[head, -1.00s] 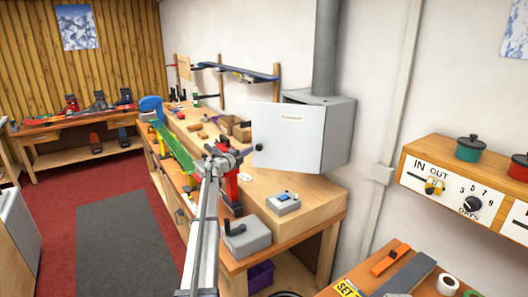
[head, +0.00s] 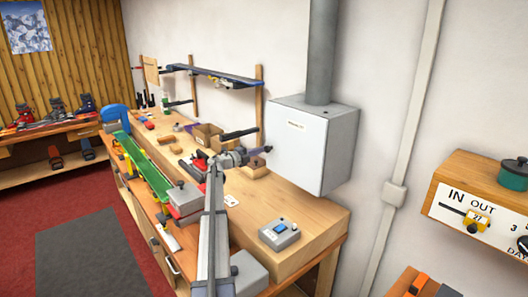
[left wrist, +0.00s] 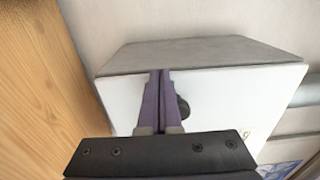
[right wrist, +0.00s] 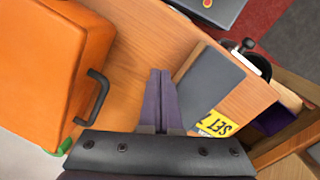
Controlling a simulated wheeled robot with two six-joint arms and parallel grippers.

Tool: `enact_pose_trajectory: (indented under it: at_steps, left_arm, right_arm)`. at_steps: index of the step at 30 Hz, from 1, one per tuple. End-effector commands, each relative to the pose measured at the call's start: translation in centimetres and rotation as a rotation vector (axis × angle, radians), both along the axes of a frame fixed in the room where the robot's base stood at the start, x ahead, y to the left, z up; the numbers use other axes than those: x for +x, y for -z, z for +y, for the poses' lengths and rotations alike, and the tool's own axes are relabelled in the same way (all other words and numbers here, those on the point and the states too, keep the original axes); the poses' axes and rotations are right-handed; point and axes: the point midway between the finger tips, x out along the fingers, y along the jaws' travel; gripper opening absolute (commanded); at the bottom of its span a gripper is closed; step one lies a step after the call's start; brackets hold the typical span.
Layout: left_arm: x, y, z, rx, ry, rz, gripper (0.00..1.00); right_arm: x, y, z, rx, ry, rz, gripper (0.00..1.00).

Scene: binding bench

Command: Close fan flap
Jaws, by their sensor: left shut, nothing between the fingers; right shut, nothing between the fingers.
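The fan flap (head: 297,145) is the pale, labelled front panel of the grey box under the wall duct. It looks flush with the box, with no gap visible in the head view. In the left wrist view the white flap (left wrist: 225,92) fills the middle, with a dark round knob (left wrist: 183,106). My left gripper (head: 267,149) is shut and empty at the flap's left edge. Its purple fingers (left wrist: 160,78) lie in front of the flap beside the knob; I cannot tell if they touch. My right gripper (right wrist: 160,77) is shut and empty above a wooden top.
A wall rack (head: 215,78) is behind the left arm. Under my right gripper are an orange case (right wrist: 45,65), a grey strip (right wrist: 208,80) and a yellow label (right wrist: 213,124).

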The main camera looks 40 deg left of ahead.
Motion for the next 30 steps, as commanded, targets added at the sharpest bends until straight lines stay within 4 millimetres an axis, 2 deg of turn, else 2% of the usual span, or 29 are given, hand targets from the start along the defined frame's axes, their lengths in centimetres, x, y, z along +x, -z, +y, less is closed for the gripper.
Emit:
enact_pose_trajectory:
  at_steps: [23,26,30]
  left_arm:
    - [0.4,-0.2,0.1,-0.004,-0.012,-0.005,0.00]
    - [-0.1,-0.2,0.2,-0.004,-0.013,-0.005,0.00]
    - [-1.7,-0.2,0.4,-0.003,-0.014,-0.005,0.00]
  right_arm:
    - [0.0,-0.1,0.0,0.000,0.000,0.000,0.00]
    - [0.0,-0.1,0.0,0.000,0.000,0.000,0.00]
    - [0.0,-0.1,0.0,0.000,0.000,0.000,0.00]
